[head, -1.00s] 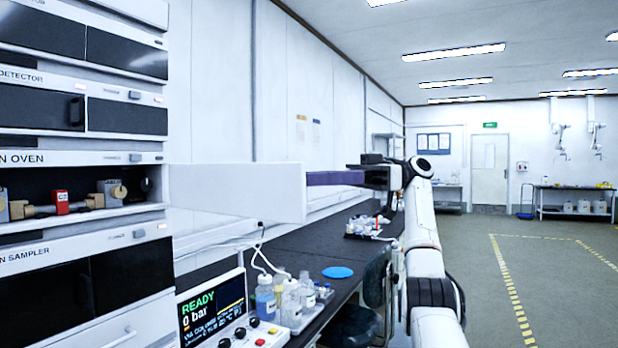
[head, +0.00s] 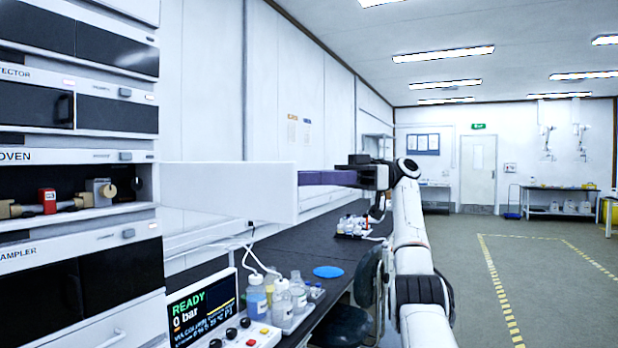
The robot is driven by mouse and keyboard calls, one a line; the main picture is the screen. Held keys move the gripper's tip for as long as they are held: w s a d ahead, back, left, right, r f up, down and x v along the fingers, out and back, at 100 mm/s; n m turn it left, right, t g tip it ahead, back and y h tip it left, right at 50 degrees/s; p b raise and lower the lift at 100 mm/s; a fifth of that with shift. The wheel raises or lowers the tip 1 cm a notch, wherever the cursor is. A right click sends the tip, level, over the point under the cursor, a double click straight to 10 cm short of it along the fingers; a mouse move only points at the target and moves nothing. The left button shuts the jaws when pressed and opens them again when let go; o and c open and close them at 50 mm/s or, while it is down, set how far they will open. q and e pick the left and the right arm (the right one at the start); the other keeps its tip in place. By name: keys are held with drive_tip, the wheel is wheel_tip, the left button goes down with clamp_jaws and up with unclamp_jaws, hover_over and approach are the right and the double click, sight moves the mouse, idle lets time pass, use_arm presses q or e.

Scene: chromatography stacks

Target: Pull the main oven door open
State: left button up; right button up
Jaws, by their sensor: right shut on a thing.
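The main oven (head: 60,159) is in the instrument stack at the left, its dark compartment exposed. Its white door (head: 235,192) stands swung out wide to the right of the stack, roughly square to the oven front. My right gripper (head: 306,178) reaches in from the right with its purple fingers at the door's free edge. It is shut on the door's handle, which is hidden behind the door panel. Inside the oven are a red block (head: 47,200) and metal fittings (head: 97,192). My left gripper is not in view.
Below the door, the black bench (head: 300,243) holds bottles (head: 256,297), a blue disc (head: 328,272) and a control box with a READY screen (head: 201,310). A dark chair (head: 340,325) stands at the bench. The floor to the right (head: 550,290) is clear.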

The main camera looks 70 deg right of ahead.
drive_tip(key=shift+w+d+f, duration=0.1)
drive_tip(key=shift+w, duration=0.2)
wheel_tip(320, 180, up, 10)
drive_tip(key=p, duration=0.3)
drive_tip(key=shift+s+p, duration=0.25)
drive_tip(key=shift+p, duration=0.05)
idle(0.3)
